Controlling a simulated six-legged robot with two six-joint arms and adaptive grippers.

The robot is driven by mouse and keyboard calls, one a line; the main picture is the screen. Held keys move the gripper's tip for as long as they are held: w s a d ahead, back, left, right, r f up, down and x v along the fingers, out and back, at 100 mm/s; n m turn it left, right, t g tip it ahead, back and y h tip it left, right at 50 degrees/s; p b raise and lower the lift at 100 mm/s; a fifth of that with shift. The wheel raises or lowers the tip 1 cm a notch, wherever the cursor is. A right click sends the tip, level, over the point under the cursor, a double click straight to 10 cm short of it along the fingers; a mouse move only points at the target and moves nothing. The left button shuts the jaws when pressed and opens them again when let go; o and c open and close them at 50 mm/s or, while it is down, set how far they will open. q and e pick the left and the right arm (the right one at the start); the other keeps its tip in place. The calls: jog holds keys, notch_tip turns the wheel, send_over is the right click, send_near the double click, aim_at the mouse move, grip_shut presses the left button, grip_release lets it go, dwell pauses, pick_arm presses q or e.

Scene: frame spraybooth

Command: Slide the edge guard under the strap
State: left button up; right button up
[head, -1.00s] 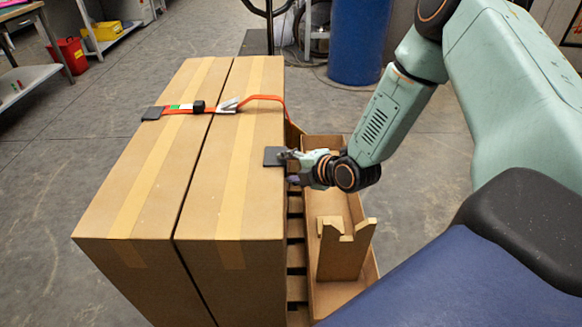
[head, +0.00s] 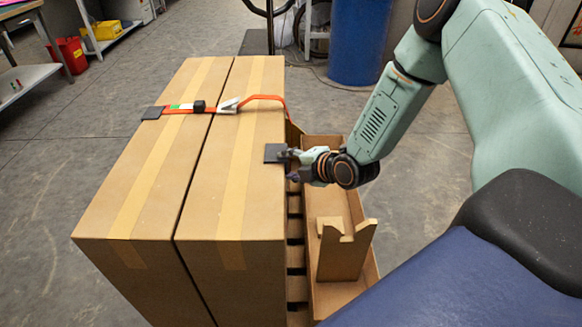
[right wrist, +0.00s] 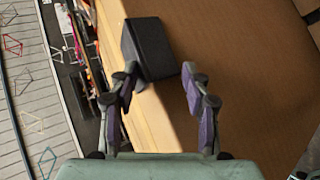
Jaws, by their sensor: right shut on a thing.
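The orange strap (head: 262,97) runs across the tops of two tall cardboard boxes, with a buckle (head: 228,106). It arches up in a loose loop near the right box's right edge. My right gripper (head: 290,157) is shut on a dark grey edge guard (head: 275,153) at that same edge, nearer to me than the strap and apart from it. In the right wrist view the edge guard (right wrist: 150,48) sits between the fingertips, over the box's edge. Whether it touches the cardboard I cannot tell. My left gripper is not in view.
Another dark guard (head: 152,113) sits under the strap at the left box's left edge. A wooden tray (head: 327,144) with a notched stand (head: 342,255) is right of the boxes. A blue drum (head: 357,42) stands behind. The box top between guard and strap is clear.

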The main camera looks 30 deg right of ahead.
jog(key=w+d+b, duration=0.3)
jog(key=w+d, duration=0.1)
jog(key=w, duration=0.3)
jog(key=shift+w+d, duration=0.3)
dwell(1.7)
jog(key=o, duration=0.9)
jog(key=shift+o, duration=0.2)
jog(key=shift+d, duration=0.1)
jog(key=a+v, duration=0.1)
jog(key=v, duration=0.6)
jog(key=shift+s+d, duration=0.2)
jog(key=shift+d, duration=0.25)
